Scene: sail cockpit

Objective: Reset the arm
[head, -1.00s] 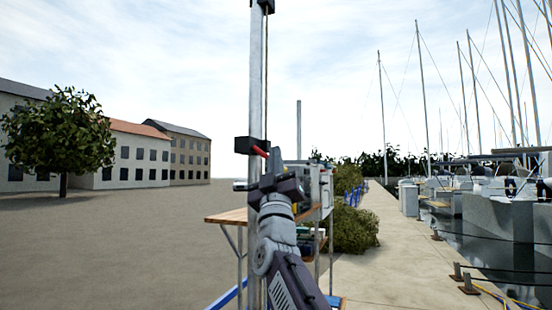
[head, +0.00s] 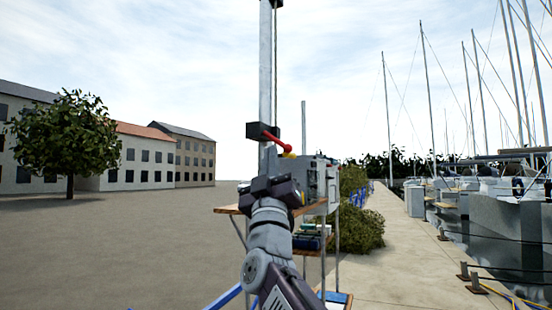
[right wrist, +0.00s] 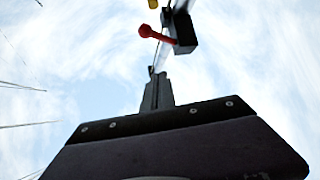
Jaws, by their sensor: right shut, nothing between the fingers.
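My right arm rises from the bottom of the head view. Its gripper (head: 269,158) points up in front of the pole, below a black box with a red lever (head: 277,140). The fingers are shut with nothing between them; they also show as one narrow dark shape in the right wrist view (right wrist: 157,92). The red lever shows there too (right wrist: 152,33), with its round knob, above and apart from the fingertips. My left gripper is in neither view.
The black box (head: 262,130) sits on a tall grey pole (head: 265,75). Behind it stands a wooden-topped table (head: 229,209) with a grey box-like unit (head: 317,180). A paved quay (head: 400,235) runs right, beside moored boats. Open ground lies left.

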